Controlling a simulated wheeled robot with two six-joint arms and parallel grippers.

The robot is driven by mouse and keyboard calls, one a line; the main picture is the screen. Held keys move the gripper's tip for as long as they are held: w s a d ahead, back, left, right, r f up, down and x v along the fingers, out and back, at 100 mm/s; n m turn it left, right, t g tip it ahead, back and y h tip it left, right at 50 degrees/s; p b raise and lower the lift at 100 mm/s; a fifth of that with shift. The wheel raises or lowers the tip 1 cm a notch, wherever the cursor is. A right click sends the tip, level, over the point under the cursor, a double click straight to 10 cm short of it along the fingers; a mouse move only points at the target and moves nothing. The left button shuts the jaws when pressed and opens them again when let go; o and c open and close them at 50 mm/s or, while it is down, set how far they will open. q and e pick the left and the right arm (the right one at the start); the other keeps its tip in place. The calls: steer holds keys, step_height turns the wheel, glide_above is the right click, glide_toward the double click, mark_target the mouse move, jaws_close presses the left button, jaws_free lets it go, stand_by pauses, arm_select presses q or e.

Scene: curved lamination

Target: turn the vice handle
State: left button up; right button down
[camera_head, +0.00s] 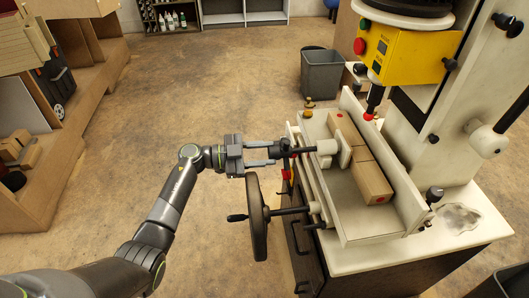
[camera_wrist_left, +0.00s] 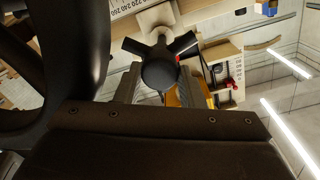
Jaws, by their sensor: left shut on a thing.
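The vice handle (camera_head: 284,148) is a dark knob on a shaft at the left side of the white vice. In the left wrist view it is a black hub with spread arms (camera_wrist_left: 160,70). My left gripper (camera_head: 273,152) reaches it from the left, roughly level. Its two fingers (camera_wrist_left: 160,88) lie on either side of the hub and are shut on it. The vice's pale jaw (camera_head: 343,147) faces wooden blocks (camera_head: 365,166) lying along the vice bed. The blocks carry red dots. My right gripper is not in view.
A large dark handwheel (camera_head: 257,216) stands just below my left gripper and also fills the left of the wrist view (camera_wrist_left: 90,50). A yellow machine head (camera_head: 402,55) hangs above the bed. A grey bin (camera_head: 321,71) stands behind. The floor on the left is open.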

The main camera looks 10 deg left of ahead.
arm_select(q)
steer(key=shift+a+f, duration=0.1)
stand_by(0.3)
steer(key=o, duration=1)
steer(key=shift+s+a, duration=0.1)
steer(key=shift+a, duration=0.1)
steer(key=shift+d, duration=0.1)
